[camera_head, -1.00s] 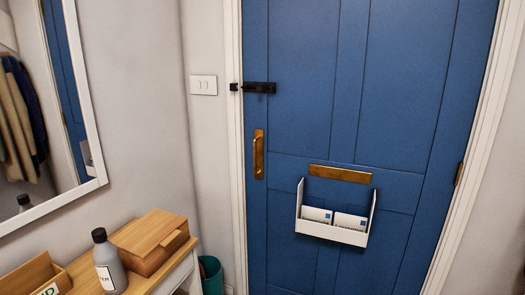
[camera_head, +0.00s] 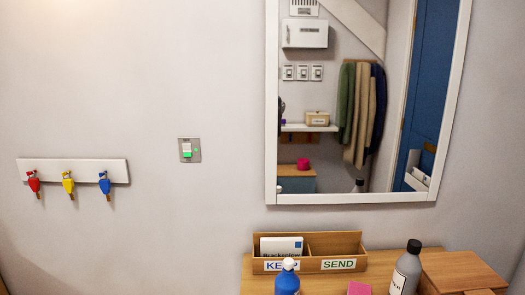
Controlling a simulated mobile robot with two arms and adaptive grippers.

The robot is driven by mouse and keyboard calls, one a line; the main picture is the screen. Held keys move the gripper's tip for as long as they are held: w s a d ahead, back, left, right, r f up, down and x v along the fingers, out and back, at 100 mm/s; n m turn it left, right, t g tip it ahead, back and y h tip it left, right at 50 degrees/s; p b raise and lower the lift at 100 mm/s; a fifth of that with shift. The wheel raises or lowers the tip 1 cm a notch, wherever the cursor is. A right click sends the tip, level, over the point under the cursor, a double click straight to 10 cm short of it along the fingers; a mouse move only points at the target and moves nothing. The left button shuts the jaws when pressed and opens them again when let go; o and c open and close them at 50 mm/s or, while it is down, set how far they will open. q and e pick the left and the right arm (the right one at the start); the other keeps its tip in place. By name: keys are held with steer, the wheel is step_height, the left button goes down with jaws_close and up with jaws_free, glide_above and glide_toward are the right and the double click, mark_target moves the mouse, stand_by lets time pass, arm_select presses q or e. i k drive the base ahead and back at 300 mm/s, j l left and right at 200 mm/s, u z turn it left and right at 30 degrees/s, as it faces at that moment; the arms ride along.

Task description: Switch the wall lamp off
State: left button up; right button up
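A metal wall switch plate (camera_head: 190,150) with a white rocker and a green lit or coloured lower part is on the wall left of the mirror. The lamp itself is not in view, though the wall at the upper left looks brightly lit. In the mirror, a row of 3 switches (camera_head: 302,73) shows as a reflection. Which switch works the lamp cannot be told from this view. Neither of my grippers is in view.
A key rack (camera_head: 75,171) with red, yellow and blue items hangs at the left. A white-framed mirror (camera_head: 271,120) hangs above a wooden table (camera_head: 395,270). On the table are a KEEP/SEND tray (camera_head: 340,264), a grey bottle (camera_head: 406,270), a blue bottle (camera_head: 286,282) and a wooden box (camera_head: 462,270).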

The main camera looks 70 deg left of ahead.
mark_target(187, 149)
steer(key=u, duration=2.6)
